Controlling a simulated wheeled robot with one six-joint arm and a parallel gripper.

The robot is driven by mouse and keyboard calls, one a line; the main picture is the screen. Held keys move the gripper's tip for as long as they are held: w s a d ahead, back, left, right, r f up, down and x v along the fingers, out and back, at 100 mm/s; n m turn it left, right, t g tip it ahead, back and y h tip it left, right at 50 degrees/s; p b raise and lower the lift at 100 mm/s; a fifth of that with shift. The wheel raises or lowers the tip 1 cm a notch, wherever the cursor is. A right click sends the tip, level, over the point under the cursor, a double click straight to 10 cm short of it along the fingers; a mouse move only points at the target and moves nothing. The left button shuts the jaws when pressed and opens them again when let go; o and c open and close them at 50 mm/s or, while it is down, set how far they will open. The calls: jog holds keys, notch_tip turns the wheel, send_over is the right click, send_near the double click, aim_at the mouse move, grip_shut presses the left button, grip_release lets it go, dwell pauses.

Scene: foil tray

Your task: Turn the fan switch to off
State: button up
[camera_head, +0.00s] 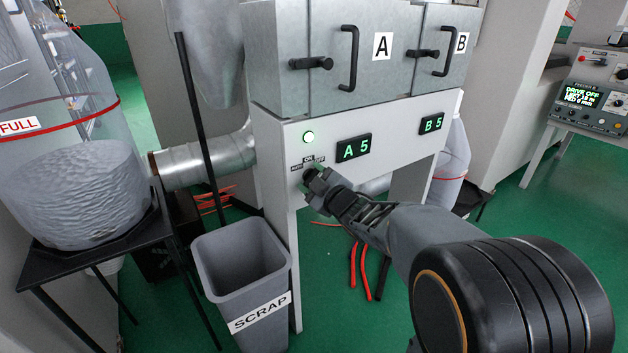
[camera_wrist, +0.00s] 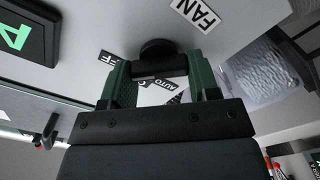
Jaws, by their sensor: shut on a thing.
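In the wrist view the round black base of the knob (camera_wrist: 157,47) shows near a FAN label (camera_wrist: 197,14). My gripper (camera_head: 318,182) reaches the knob from the lower right. In the wrist view the green fingers of my gripper (camera_wrist: 161,72) are shut on the knob's bar, one on each side. The fingers partly cover the labels, and I cannot tell where the knob points.
A grey SCRAP bin (camera_head: 243,262) stands below and left of the switch. Displays A 5 (camera_head: 354,148) and B 5 (camera_head: 432,123) are right of it. Doors A and B with black handles (camera_head: 349,58) are above. A full clear bag (camera_head: 68,190) stands at left.

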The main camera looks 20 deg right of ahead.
jog(key=o, duration=0.9)
jog(key=shift+b+v, duration=1.3)
jog(key=shift+v, duration=5.6)
